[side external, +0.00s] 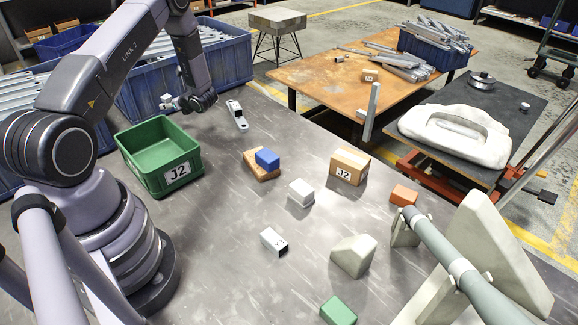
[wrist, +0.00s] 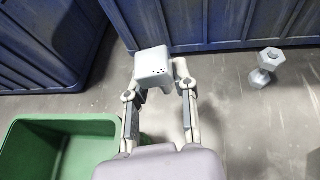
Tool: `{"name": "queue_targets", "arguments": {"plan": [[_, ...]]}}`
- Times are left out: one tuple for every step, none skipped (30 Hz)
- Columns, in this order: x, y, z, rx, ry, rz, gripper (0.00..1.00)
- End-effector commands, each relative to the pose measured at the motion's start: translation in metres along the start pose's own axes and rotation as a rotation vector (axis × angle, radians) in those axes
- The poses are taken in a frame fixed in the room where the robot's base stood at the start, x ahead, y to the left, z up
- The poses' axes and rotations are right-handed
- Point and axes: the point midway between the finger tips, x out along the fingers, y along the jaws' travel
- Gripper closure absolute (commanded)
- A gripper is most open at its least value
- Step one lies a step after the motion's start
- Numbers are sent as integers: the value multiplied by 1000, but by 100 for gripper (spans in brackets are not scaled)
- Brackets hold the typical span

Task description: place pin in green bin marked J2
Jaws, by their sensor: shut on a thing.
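My gripper (side external: 180,103) is shut on a small light-grey blocky piece (wrist: 152,66) with a tiny dark marking; the piece also shows small in the side view (side external: 167,102). I cannot tell whether it is the pin. My gripper is beyond the green bin (side external: 160,165), which is marked J2 on its front. In the wrist view the bin (wrist: 28,125) is left of my gripper, and the held piece is outside its rim. A grey dumbbell-shaped piece (wrist: 265,67) lies on the table to the right of my gripper in the wrist view.
Blue crates (side external: 145,95) stand behind my gripper. A grey bracket-like part (side external: 237,115) lies to its right. A cardboard box marked J2 (side external: 350,165), a blue block (side external: 267,158), white blocks and a green block (side external: 338,311) are spread over the table, with bare surface between them.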

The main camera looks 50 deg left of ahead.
Motion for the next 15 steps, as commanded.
{"name": "queue_targets", "arguments": {"plan": [[4, 1, -11, 3, 1, 1, 100], [6, 1, -16, 4, 1, 1, 100], [8, 0, -22, 3, 1, 1, 100], [10, 1, -26, 3, 1, 1, 100], [12, 0, -29, 3, 0, 1, 100], [13, 0, -32, 1, 0, 1, 100], [14, 0, -34, 1, 0, 1, 100], [15, 0, -37, 1, 0, 1, 100], [16, 0, -41, 1, 0, 1, 100], [18, 1, -46, 2, 0, 1, 100], [20, 1, -50, 2, 0, 1, 100], [23, 1, -57, 3, 1, 1, 100], [25, 1, -62, 3, 1, 1, 100], [27, 1, -66, 2, 0, 1, 100], [29, 1, -71, 2, 0, 1, 100]]}}
